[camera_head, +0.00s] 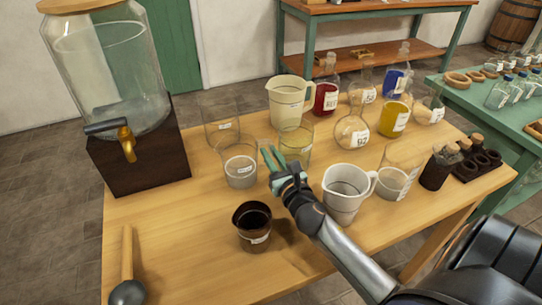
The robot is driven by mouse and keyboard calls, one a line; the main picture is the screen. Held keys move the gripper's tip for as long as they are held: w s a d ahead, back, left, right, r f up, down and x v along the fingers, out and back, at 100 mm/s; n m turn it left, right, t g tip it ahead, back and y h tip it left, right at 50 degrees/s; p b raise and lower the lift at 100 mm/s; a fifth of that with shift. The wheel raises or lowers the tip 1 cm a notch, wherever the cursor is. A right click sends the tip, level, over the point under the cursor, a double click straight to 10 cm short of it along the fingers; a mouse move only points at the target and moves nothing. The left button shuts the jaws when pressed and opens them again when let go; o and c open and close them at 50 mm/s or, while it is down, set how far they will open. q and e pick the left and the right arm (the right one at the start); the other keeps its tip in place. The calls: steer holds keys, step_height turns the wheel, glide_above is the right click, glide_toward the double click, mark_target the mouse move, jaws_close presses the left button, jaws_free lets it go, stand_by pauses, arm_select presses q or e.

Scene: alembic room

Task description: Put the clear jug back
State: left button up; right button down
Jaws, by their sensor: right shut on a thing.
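A clear vessel (240,172) with a label and greyish contents stands upright on or just above the wooden table, left of the middle. It looks like the clear jug, but its handle is hidden or too small to make out. My right gripper (272,158) reaches in from the lower right. Its green fingers are shut at the right side of this vessel; the exact grip is hard to see. A translucent pale jug (345,188) with a handle stands to the right of my right wrist. My left gripper is out of view.
A glass dispenser (115,75) stands at the left on a dark wooden block. A brown cup (252,228) and a ladle (128,270) are at the front. A cream jug (288,103), clear beakers and several flasks crowd the back and right.

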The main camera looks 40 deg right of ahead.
steer(key=c, duration=1.1)
jaws_free()
steer(key=b+v, duration=0.1)
steer(key=v, duration=0.9)
steer(key=shift+s+a, duration=0.1)
steer(key=shift+s, duration=0.2)
steer(key=shift+s+a+r, duration=0.1)
steer(key=shift+s+a, duration=0.05)
steer(key=shift+s, duration=0.55)
